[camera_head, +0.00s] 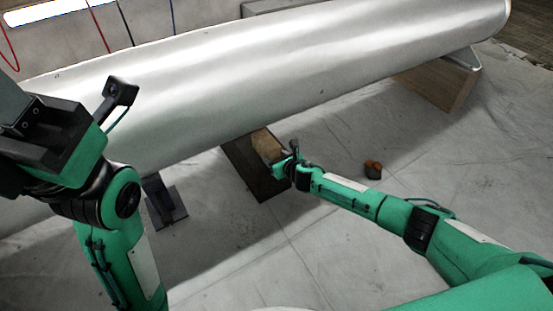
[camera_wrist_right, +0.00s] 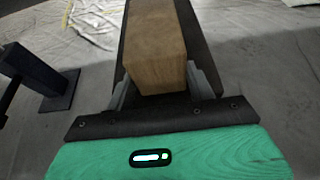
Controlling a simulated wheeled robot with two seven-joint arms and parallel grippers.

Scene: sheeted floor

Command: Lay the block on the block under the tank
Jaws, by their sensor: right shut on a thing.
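The silver tank (camera_head: 270,65) lies across the head view. Under it a long dark block (camera_head: 243,160) sticks out towards me; it also shows in the right wrist view (camera_wrist_right: 203,55). A light wooden block (camera_head: 266,144) is over the dark block, lengthwise along it. My right gripper (camera_head: 280,163) is shut on the near end of the wooden block, with one finger on each side in the right wrist view (camera_wrist_right: 155,55). I cannot tell whether the wooden block touches the dark one. My left gripper (camera_head: 45,130) is at the left edge, its jaws not clear.
A dark metal stand (camera_head: 166,205) is left of the dark block. A wooden support (camera_head: 437,84) bears the tank's right end. A small orange and dark object (camera_head: 373,169) lies on the sheet to the right. The sheeted floor (camera_head: 270,260) in front is clear.

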